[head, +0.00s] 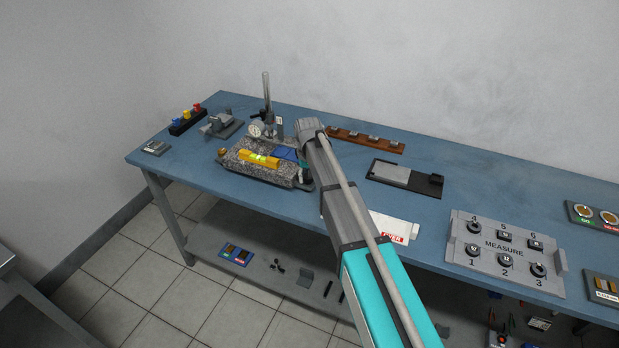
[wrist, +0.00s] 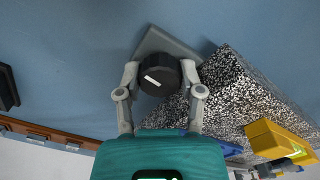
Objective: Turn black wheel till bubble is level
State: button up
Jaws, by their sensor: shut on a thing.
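The black wheel (wrist: 158,76) with a white mark shows in the wrist view, on a grey bracket (wrist: 170,42) at the corner of the speckled granite plate. My gripper (wrist: 160,80) is shut on the wheel, one finger at each side. In the head view my arm hides the wheel and the gripper. The yellow level (head: 259,159) lies on the granite plate (head: 240,168); it also shows in the wrist view (wrist: 272,145). Its green vial is visible, but the bubble is too small to read.
A dial gauge on a stand (head: 267,110) rises behind the plate. A wooden rack (head: 366,139) and a grey plate with a black block (head: 404,177) lie to the right. The MEASURE panel (head: 505,252) stands farther right.

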jog(key=o, duration=0.9)
jog(key=shift+s, duration=0.2)
